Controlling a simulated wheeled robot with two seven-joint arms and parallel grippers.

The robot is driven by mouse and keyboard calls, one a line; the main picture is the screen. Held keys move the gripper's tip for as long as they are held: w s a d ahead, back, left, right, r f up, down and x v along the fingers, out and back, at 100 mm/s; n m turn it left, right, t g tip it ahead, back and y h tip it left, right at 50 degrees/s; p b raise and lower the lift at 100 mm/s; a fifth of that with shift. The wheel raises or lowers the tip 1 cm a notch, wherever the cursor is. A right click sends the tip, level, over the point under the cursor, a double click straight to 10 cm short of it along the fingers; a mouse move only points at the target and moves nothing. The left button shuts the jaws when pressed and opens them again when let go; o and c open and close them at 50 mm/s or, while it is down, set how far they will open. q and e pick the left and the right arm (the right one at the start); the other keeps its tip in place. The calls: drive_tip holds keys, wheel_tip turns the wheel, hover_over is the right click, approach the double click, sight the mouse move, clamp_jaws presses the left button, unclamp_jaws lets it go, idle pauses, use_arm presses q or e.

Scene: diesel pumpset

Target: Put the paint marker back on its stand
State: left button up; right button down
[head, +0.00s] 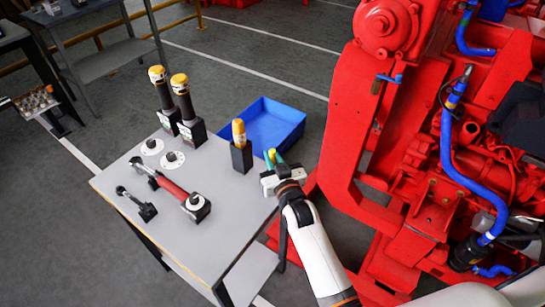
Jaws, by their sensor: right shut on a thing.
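My right gripper (270,180) is at the right edge of the grey table, its arm coming in from the bottom right. It is shut on a small slim thing with yellow and green parts (272,156), which appears to be the paint marker. Its tip sticks up beyond the fingers, and the fingers hide its lower part. Just left of the gripper, a black upright holder (241,157) stands on the table with a yellow-orange-topped thing (238,131) in it. I cannot tell which piece is the marker's stand. My left gripper is not in view.
The grey table (215,222) has a clear front right area. A red-handled tool (173,187) lies at the left. A blue bin (274,125) is behind; the red pumpset (350,130) is right.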

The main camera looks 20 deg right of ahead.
drive_tip(key=shift+f+b, duration=0.4)
drive_tip(key=shift+f, duration=0.25)
drive_tip(key=c, duration=1.3)
unclamp_jaws()
drive_tip(key=shift+s, duration=0.15)
drive_tip(key=s, duration=1.1)
drive_tip(key=shift+s+d+b, duration=0.2)
drive_tip(key=shift+s+b, duration=0.2)
